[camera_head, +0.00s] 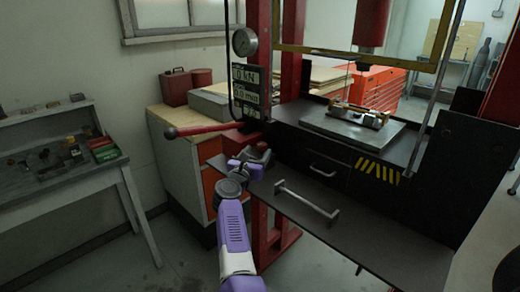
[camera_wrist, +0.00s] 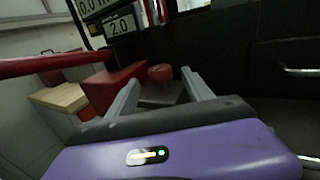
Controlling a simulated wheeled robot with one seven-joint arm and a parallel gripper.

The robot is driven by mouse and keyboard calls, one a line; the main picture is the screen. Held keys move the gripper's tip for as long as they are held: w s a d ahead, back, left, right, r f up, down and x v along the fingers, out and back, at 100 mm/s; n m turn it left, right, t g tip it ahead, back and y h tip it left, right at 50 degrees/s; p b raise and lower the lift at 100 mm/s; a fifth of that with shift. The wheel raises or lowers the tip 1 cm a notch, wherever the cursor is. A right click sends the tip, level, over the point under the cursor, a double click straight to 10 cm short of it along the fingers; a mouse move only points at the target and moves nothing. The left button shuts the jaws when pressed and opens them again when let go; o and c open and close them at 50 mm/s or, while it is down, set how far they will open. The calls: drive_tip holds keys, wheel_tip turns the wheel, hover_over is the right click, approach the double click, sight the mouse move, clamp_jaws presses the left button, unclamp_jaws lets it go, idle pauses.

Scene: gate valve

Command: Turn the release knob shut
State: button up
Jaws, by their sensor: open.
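A round red knob (camera_wrist: 160,74) stands on a dark block in the wrist view, beside a red box-shaped housing. I take it to be the release knob; whether it is open or shut cannot be told. My gripper (camera_wrist: 165,88) is open, and the knob shows between its two grey fingers, apart from both as far as I can see. In the head view my gripper (camera_head: 250,158) reaches to the pump area at the press's left leg. The knob is hidden there behind my gripper and wrist.
A red lever (camera_head: 205,129) sticks out left from the pump, close above my gripper. A dark shelf with a metal handle (camera_head: 307,199) lies to the right. A gauge (camera_head: 244,42) and a display panel (camera_head: 250,84) are above. A wooden-topped cabinet (camera_head: 172,120) stands left.

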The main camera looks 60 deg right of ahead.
drive_tip(key=shift+v, duration=1.35)
